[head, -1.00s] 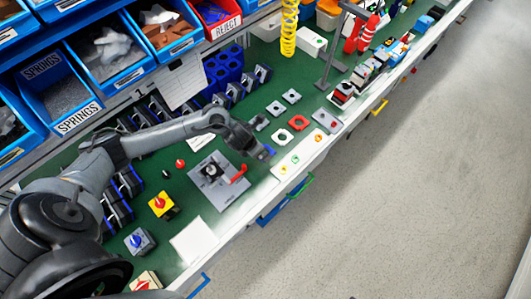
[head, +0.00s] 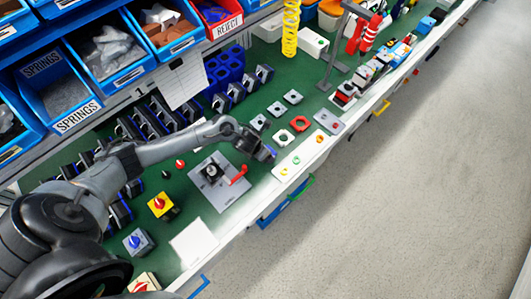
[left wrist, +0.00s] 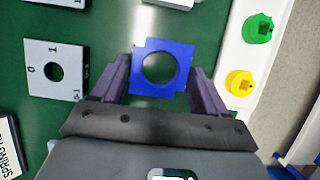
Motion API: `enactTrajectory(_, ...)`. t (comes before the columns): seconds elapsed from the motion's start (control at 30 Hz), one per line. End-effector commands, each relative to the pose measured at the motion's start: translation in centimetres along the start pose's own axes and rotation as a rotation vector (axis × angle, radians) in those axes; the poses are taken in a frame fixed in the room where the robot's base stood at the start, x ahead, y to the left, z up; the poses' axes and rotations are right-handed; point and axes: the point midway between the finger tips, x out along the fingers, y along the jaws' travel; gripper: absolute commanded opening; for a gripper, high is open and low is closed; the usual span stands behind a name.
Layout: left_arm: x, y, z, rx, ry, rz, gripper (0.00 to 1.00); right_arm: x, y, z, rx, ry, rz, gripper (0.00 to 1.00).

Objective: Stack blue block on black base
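The blue block (left wrist: 162,67), a square plate with notched corners and a round hole, sits between the two fingers of my left gripper (left wrist: 161,75) in the left wrist view. My right gripper is not in view.
A white strip (left wrist: 233,48) holds a green knob (left wrist: 258,28) and a yellow knob (left wrist: 240,83). A pale plate marked 0 and 1 (left wrist: 40,85) lies left. A red handle (head: 239,174) lies on the grey plate. Blue bins (head: 62,90) line the back.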

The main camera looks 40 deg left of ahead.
Motion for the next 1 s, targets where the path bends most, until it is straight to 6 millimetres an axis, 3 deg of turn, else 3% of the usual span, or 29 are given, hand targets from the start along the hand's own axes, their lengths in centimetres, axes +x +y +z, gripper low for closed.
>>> enactTrajectory(0.03, 0.0, 0.0, 0.0, 0.000, 0.000, 0.000, 0.66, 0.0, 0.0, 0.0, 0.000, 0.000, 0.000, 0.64)
enactTrajectory(0.23, 0.0, 0.0, 0.0, 0.000, 0.000, 0.000, 0.38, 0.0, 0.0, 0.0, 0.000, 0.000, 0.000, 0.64)
enactTrajectory(0.67, -0.8, 0.1, 0.4, 0.001, -0.001, 0.001, 0.38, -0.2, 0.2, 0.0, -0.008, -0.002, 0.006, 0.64)
enactTrajectory(0.9, -3.9, 0.1, 1.8, 0.002, -0.004, 0.001, 0.38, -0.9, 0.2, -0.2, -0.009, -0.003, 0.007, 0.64)
enactTrajectory(1.0, -4.7, -1.9, 2.5, 0.003, -0.003, -0.005, 0.38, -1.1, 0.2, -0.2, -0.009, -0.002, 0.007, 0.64)
